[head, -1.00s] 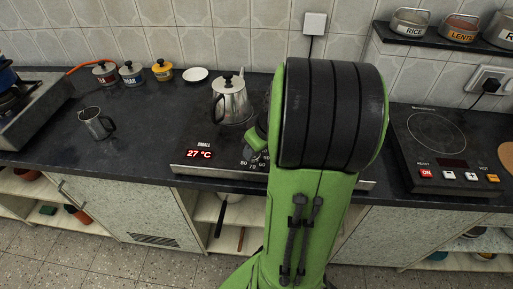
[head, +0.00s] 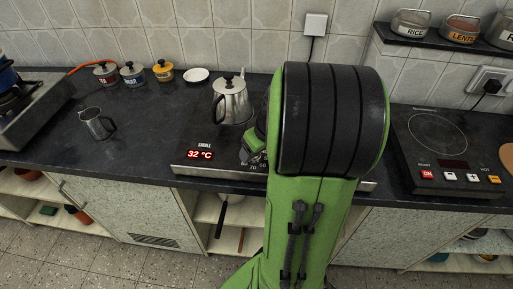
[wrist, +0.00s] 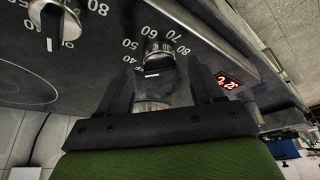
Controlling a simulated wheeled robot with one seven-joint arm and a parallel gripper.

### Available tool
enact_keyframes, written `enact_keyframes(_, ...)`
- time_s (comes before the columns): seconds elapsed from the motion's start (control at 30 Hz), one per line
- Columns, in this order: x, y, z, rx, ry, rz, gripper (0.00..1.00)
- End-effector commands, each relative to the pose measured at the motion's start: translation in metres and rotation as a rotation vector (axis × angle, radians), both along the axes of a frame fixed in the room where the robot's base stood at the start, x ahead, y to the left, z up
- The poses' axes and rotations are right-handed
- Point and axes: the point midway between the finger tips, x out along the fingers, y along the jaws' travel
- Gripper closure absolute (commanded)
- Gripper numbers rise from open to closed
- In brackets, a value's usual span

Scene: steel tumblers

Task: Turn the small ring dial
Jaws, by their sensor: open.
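The small ring dial (wrist: 157,58) is a dark knob with a white pointer line, set on the cooker's front with numbers such as 40, 70 and 80 around it. In the wrist view my gripper (wrist: 162,68) is open, its two dark fingers on either side of the dial, with gaps visible. I cannot tell whether either finger touches it. In the head view my arm hides most of the dial. The red display (head: 201,154) reads 32 °C on the cooker (head: 190,168). A steel kettle (head: 231,103) stands on the cooker's small plate.
A second knob (wrist: 52,22) sits beside the dial in the wrist view. A hot plate (head: 437,135) with buttons lies at right, and labelled tins (head: 410,22) stand on the shelf above.

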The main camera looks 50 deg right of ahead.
Motion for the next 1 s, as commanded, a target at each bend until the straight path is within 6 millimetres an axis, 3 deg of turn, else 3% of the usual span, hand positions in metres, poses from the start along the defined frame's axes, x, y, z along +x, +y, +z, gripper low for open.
enact_keyframes(0.17,-0.001,0.000,0.003,0.000,-0.001,0.000,0.34)
enact_keyframes(0.27,-0.006,0.000,0.018,-0.002,-0.002,-0.001,0.34)
enact_keyframes(0.7,-0.051,0.006,0.128,-0.003,-0.002,0.000,0.34)
enact_keyframes(0.83,-0.057,0.008,0.143,-0.002,-0.002,0.001,0.34)
enact_keyframes(1.0,-0.060,0.008,0.146,0.001,0.000,0.000,0.34)
